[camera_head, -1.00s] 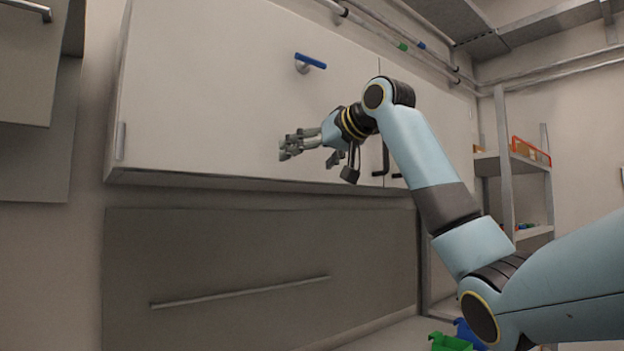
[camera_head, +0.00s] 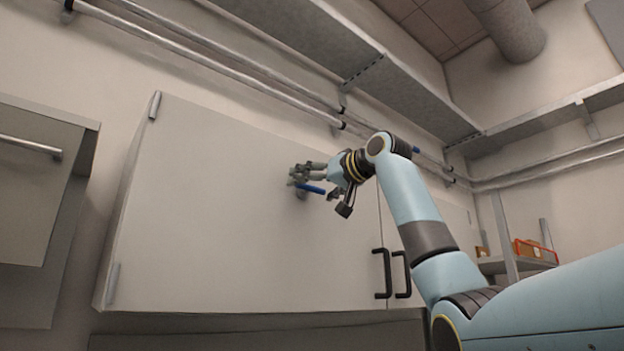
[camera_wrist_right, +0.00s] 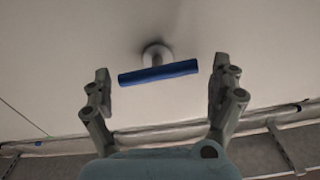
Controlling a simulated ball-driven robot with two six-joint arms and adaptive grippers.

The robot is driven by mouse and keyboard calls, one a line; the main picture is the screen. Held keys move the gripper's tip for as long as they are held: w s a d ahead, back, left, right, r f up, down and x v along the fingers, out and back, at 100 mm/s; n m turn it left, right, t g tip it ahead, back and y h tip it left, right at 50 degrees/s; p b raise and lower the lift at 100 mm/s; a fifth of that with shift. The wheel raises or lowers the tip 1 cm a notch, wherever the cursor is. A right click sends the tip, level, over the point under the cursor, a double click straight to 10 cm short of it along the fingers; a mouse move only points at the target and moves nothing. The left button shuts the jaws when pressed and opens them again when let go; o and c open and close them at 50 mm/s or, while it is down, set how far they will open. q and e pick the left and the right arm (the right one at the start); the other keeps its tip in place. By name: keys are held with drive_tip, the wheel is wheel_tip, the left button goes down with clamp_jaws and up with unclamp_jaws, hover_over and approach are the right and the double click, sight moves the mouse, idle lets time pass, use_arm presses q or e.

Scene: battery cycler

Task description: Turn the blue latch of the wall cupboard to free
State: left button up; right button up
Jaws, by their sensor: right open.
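The blue latch (camera_head: 311,188) is a short bar on a round grey mount on the pale front of the wall cupboard (camera_head: 220,210). In the head view the bar lies near level, tilting slightly down to the right. My right gripper (camera_head: 300,174) is at the latch, just above it in the picture, and partly overlaps it. In the right wrist view the blue latch (camera_wrist_right: 158,72) lies crosswise between the two spread fingers of the right gripper (camera_wrist_right: 162,84), with a gap at each end. The right gripper is open and empty. My left gripper is not in view.
Two black handles (camera_head: 382,273) sit at the lower right of the cupboard front. Pipes (camera_head: 210,65) and a metal tray run along the wall above. A shelf with an orange box (camera_head: 535,251) stands at the right. A grey cabinet (camera_head: 30,190) is at the left.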

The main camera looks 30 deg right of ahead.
drive_tip(key=shift+w, duration=0.45)
drive_tip(key=c, duration=1.5)
drive_tip(key=shift+s, duration=0.15)
